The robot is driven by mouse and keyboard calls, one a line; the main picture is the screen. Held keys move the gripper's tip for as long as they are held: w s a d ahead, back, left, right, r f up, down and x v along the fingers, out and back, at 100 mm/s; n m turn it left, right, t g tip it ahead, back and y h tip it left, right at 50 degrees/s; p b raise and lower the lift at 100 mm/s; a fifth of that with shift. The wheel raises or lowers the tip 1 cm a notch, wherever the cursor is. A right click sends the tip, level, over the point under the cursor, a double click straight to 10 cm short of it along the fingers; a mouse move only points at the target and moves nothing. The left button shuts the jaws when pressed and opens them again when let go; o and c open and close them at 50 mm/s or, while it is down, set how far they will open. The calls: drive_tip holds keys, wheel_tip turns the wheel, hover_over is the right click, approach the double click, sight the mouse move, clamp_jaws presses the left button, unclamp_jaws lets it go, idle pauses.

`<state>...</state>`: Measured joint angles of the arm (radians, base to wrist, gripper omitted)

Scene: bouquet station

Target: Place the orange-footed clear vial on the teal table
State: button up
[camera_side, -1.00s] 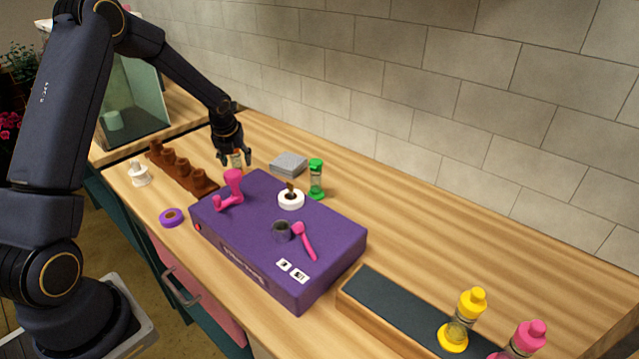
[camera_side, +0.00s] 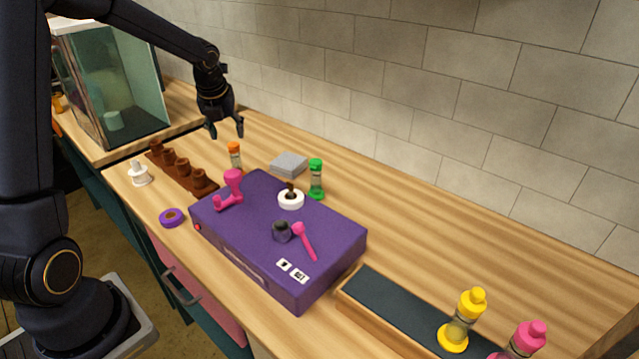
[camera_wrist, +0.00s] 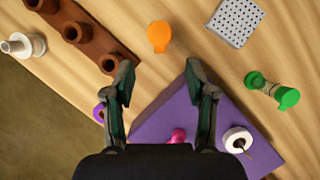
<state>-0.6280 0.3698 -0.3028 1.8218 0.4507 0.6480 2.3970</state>
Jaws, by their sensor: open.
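The clear vial with an orange top (camera_side: 234,157) stands upright on the wooden counter, between the brown rack and the purple case. Its foot is partly hidden by the case. In the wrist view I see its orange top (camera_wrist: 159,35) from above, ahead of my fingertips. My gripper (camera_side: 226,134) is open and empty, raised above the vial and apart from it. Its spread fingers (camera_wrist: 160,68) also show in the wrist view. Teal fronts (camera_side: 135,225) show below the wooden top; I cannot tell which surface is the teal table.
A brown rack (camera_side: 182,168), purple case (camera_side: 330,235), grey block (camera_side: 289,164) and green-capped vial (camera_side: 316,180) surround the vial. A white bottle (camera_side: 139,174) and purple ring (camera_side: 173,217) are near the front edge. A glass tank (camera_side: 115,85) stands left. The right-back counter is clear.

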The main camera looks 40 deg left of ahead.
drive_tip(key=s+d+r+n+t, duration=0.1)
drive_tip(key=s+d+r+n, duration=0.85)
drive_tip(key=d+n, duration=0.3)
drive_tip(key=s+d+n+h, duration=0.1)
drive_tip(key=s+d+n, duration=0.3)
drive_tip(key=s+n, duration=0.2)
drive_tip(key=s+d+n+t+h, duration=0.1)
drive_tip(key=s+d+n+h, duration=0.1)
drive_tip(key=s+d+n, duration=0.2)
drive_tip(key=s+n, duration=0.3)
drive_tip(key=n, duration=0.1)
drive_tip(key=shift+s+d, duration=0.15)
